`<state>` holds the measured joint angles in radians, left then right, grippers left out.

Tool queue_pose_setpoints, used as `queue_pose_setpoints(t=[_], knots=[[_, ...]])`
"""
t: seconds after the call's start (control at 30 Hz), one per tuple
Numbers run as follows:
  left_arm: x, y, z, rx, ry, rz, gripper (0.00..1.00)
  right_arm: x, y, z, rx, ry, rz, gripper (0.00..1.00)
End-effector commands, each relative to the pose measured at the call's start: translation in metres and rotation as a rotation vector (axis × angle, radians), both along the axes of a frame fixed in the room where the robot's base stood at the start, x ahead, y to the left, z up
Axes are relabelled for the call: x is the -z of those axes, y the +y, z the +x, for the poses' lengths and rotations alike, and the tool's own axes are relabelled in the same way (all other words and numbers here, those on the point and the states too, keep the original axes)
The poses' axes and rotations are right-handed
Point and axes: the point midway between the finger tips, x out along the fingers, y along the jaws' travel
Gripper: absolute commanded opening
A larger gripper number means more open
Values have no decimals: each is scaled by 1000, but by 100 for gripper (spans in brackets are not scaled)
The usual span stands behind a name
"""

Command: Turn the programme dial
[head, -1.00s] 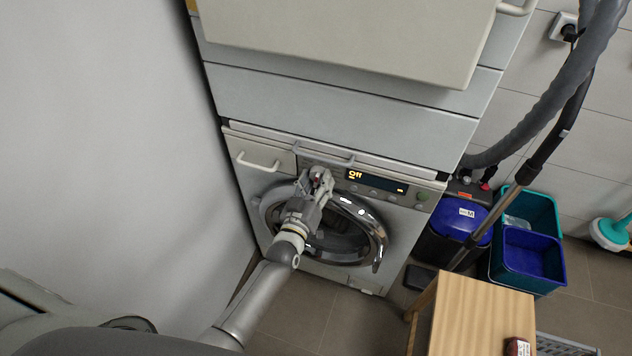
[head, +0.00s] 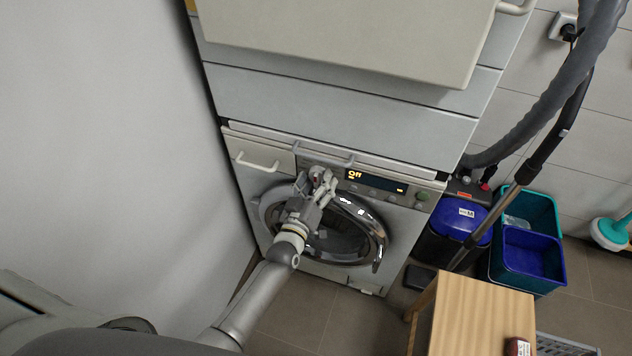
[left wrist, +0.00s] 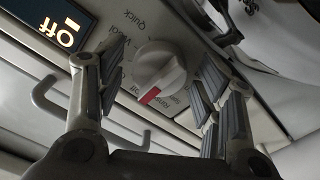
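The programme dial (left wrist: 160,70) is a round light knob with a red mark, on the washer's panel. In the left wrist view it sits between the fingers of my left gripper (left wrist: 163,95), which are apart with gaps on both sides of it. Printed words such as "Quick" and "Wool" ring the dial. In the head view my left gripper (head: 318,183) is at the panel and hides the dial. The display (head: 376,182) beside it reads "Off", as it does in the left wrist view (left wrist: 58,27). My right gripper is not seen.
The round door (head: 345,235) is below the panel. A grey bar handle (head: 322,155) runs just above the dial area. A detergent drawer handle (head: 258,163) is to the left. A wooden stool (head: 480,310) and blue buckets (head: 530,252) stand at the right.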

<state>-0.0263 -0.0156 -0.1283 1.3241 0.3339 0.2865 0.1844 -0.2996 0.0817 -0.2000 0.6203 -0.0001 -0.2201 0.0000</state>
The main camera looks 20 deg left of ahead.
Motion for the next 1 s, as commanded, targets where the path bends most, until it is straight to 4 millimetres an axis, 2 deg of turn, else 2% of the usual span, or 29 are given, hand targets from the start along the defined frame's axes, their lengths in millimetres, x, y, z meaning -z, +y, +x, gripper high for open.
queue_pose_setpoints(t=[0.33, 0.47, 0.8, 1.0], knots=[[0, 0, -1, -1, 0, 0, 68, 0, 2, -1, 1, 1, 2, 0], [1, 1, -11, -1, 1, 0, 68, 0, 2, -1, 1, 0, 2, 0], [1, 3, -77, 0, 2, 1, 68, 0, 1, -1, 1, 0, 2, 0], [1, 4, -108, 1, 1, 1, 68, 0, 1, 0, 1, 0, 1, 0]])
